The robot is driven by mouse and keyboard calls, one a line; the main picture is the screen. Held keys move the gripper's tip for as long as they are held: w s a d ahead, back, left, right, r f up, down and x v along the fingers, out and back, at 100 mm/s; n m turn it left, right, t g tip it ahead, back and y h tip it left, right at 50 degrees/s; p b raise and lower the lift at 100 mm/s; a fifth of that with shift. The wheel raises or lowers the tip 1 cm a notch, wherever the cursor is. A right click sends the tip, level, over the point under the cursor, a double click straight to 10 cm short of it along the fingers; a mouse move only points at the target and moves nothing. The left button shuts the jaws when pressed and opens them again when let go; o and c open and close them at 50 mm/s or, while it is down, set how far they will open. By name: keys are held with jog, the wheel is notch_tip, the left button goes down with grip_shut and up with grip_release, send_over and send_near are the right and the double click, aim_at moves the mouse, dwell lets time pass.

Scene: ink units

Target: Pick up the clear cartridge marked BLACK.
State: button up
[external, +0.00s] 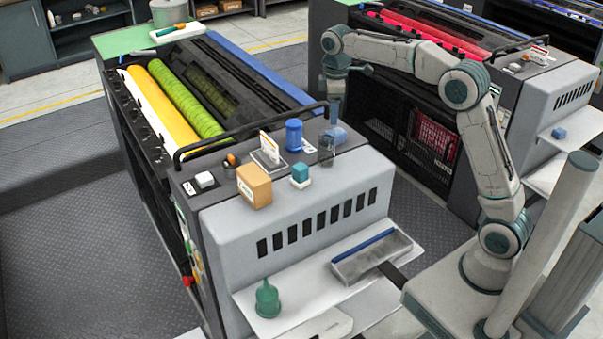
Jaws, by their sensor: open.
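A small clear, smoky dark box (326,151) stands upright near the right edge of the printing unit's grey end top (225,215). It looks like the clear cartridge, but I cannot read a BLACK marking on it at this size. My gripper is open and seems empty. The small fingers are hard to make out, and I cannot tell whether they touch anything.
Below, a ledge holds a grey tray (371,257) and a green bottle (267,300).

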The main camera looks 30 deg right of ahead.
aim_at(326, 148)
jog(key=shift+n, duration=0.3)
jog(key=f, duration=0.5)
jog(key=w+a+f, duration=0.1)
jog(key=f, duration=0.2)
jog(key=shift+f, duration=0.35)
jog(key=shift+w+f+p, duration=0.15)
jog(key=shift+f+p, duration=0.85)
jog(key=shift+f, duration=1.85)
jog(key=c, duration=1.1)
